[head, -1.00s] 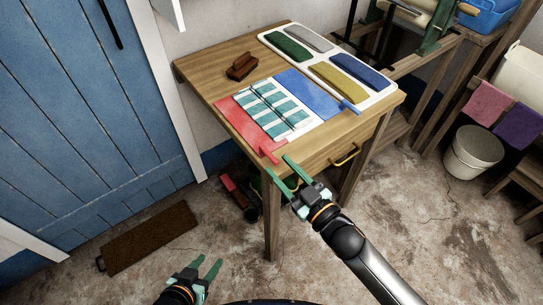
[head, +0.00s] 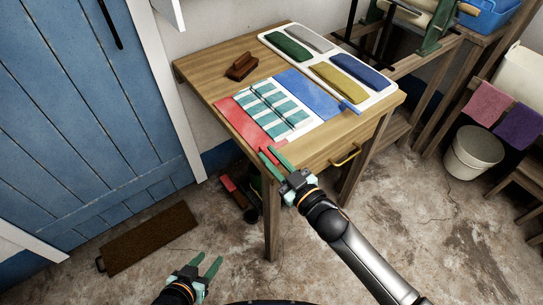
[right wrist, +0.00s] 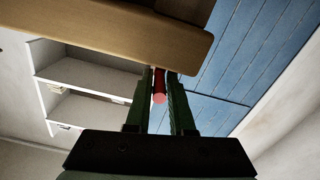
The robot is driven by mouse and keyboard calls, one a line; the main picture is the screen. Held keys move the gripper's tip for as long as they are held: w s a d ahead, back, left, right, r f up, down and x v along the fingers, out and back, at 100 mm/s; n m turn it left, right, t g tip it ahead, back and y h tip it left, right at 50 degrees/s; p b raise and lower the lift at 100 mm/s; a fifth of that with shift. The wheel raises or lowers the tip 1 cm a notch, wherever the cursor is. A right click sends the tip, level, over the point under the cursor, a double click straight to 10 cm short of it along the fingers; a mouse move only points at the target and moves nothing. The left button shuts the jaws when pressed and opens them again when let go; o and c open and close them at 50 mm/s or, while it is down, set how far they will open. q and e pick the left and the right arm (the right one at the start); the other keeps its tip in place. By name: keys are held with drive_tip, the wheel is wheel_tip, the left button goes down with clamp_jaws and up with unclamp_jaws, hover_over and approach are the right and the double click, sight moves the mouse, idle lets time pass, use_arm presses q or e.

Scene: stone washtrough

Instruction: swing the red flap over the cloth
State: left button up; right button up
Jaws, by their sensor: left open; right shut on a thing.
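A folding board lies on the wooden table, with a red flap (head: 244,122) at its left, a blue flap (head: 308,95) at its right, and a teal-and-white striped cloth (head: 276,108) in the middle. The red flap lies flat beside the cloth. My right gripper (head: 271,154) is at the table's front edge, shut on the red flap's tab, which also shows as a red end between its fingers in the right wrist view (right wrist: 159,90). My left gripper (head: 209,267) is open and empty, low over the floor away from the table.
A white tray (head: 374,101) with green, grey, yellow and blue folded cloths stands at the table's back right. A brown brush (head: 242,67) lies at the back left. The drawer handle (head: 346,155) is on the table's front.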

clamp_jaws()
idle(0.8)
drive_tip(key=shift+d+r, duration=0.1)
drive_tip(key=shift+r, duration=0.05)
idle(0.3)
drive_tip(key=shift+r+p, duration=0.1)
drive_tip(key=shift+p, duration=0.25)
